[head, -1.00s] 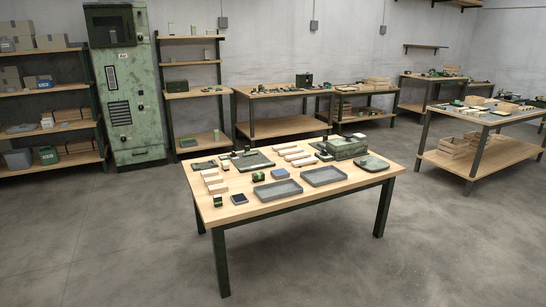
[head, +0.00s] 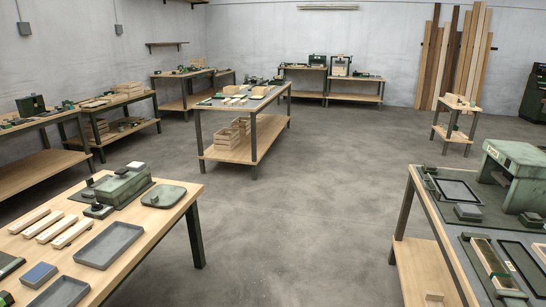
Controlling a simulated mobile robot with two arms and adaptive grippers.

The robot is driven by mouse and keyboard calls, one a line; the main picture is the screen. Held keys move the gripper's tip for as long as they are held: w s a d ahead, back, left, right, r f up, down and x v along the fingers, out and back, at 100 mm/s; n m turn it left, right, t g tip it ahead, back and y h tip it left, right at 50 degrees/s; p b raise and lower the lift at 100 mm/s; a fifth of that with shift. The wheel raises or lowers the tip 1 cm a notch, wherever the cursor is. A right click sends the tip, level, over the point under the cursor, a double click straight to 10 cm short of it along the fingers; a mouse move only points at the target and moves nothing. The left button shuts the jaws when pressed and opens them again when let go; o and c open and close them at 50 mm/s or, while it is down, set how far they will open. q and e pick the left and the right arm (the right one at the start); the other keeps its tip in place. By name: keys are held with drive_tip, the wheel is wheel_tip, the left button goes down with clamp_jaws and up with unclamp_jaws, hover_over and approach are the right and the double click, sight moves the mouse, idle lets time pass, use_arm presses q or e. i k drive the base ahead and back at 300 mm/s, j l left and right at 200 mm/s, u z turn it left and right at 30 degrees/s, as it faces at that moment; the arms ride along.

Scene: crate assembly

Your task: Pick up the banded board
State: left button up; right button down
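No board with clear bands can be made out for certain at this distance. A long light wooden board (head: 489,257) lies on the right workbench, with dark green or black parts at its edges; I cannot tell whether it is banded. Plain pale wooden strips (head: 47,226) lie side by side on the near left table. Neither of my grippers is in view.
The near left table (head: 150,231) also holds grey trays (head: 109,244) and a green box-like device (head: 123,185). A green machine (head: 515,172) stands on the right workbench (head: 425,200). Open concrete floor (head: 310,220) lies between them. A central table (head: 240,107) stands farther back.

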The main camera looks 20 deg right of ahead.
sight(499, 273)
drive_tip(key=i+l+z, duration=0.1)
drive_tip(key=i+z, duration=0.15)
drive_tip(key=z, duration=0.25)
drive_tip(key=i+z, duration=0.3)
drive_tip(key=z, duration=0.2)
drive_tip(key=i+j+z, duration=0.15)
drive_tip(key=z, duration=0.3)
drive_tip(key=i+j+z, duration=0.2)
drive_tip(key=z, duration=0.3)
drive_tip(key=i+j, duration=0.05)
drive_tip(key=i, duration=0.05)
